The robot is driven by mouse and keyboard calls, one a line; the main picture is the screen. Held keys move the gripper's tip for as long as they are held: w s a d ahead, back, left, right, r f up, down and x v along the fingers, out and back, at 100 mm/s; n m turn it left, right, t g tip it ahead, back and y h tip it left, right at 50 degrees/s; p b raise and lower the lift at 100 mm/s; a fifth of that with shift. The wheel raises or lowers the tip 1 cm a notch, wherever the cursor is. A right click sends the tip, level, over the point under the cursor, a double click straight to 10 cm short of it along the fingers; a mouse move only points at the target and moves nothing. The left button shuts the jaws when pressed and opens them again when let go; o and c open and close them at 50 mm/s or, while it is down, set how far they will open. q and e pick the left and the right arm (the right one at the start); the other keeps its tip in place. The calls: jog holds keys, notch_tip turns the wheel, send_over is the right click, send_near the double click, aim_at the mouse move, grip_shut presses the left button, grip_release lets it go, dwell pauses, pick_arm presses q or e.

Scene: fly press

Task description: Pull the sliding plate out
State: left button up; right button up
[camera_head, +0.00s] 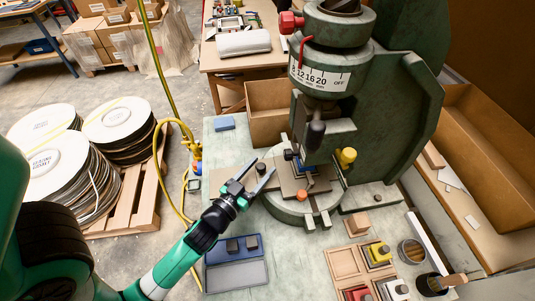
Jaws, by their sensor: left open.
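The green fly press (400,110) stands on the worktable, with its round base (290,212) at the bottom. The brown sliding plate (288,178) lies on the base under the press head, and a dark knob (261,168) shows at its left side. A blue block and an orange knob (309,181) show at the plate's right part. My left gripper (249,178) is open at the plate's left side, its two fingers on either side of the dark knob's near side. I cannot tell whether it touches the knob. My right gripper is not in view.
A blue tray (237,276) lies in front of the press. Wooden trays with coloured blocks (345,262), a round tin (412,251) and a brush (440,283) are at the right. A cardboard box (268,112) stands behind. A yellow hose hangs at the left.

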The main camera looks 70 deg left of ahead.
pick_arm(q)
jog(key=x, duration=0.4)
grip_shut()
dwell(1.4)
